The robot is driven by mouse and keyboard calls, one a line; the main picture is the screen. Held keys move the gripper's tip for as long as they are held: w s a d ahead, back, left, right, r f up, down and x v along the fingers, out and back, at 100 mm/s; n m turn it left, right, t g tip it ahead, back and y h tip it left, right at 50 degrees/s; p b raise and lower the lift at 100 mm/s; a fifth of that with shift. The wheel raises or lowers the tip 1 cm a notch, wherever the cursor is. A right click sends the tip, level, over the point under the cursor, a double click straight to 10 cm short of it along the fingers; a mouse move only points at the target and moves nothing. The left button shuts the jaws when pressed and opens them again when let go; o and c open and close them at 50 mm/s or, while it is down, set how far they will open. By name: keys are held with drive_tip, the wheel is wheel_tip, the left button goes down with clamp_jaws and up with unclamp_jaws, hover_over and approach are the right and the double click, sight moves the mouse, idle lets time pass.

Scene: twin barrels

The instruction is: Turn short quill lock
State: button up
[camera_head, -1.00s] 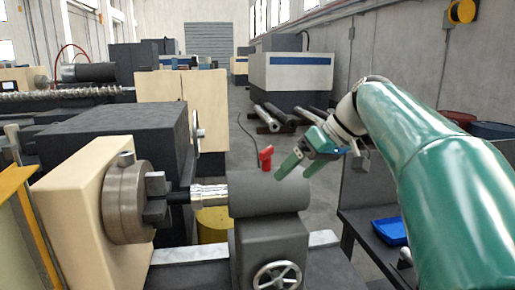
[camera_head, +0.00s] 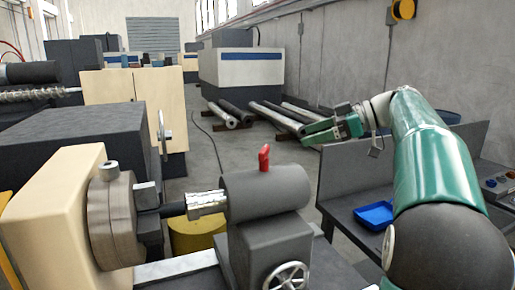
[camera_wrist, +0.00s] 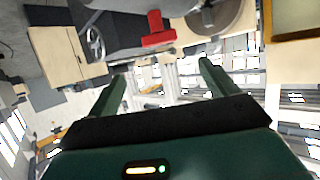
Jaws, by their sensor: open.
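A small red lever (camera_head: 264,158), which I take to be the short quill lock, stands upright on top of the dark grey tailstock barrel (camera_head: 275,190) of the lathe. It also shows as a red T-shaped piece in the wrist view (camera_wrist: 156,32), beyond and between my fingers. My gripper (camera_head: 312,132) is green, open and empty, above and to the right of the lever in the head view, clear of it. Its two spread fingers also show in the wrist view (camera_wrist: 162,73). A bright metal quill (camera_head: 206,202) sticks out of the barrel's left end.
A round chuck (camera_head: 112,218) faces the quill at left. A spoked handwheel (camera_head: 288,278) sits low on the tailstock. A workbench (camera_head: 345,212) with a blue tray (camera_head: 374,215) stands at right. Metal bars (camera_head: 270,117) lie on the floor behind. The air around the lever looks free.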

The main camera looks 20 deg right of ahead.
sight(264, 148)
drive_tip(key=x, duration=1.3)
drive_tip(key=shift+w+a, duration=0.2)
drive_tip(key=c, duration=1)
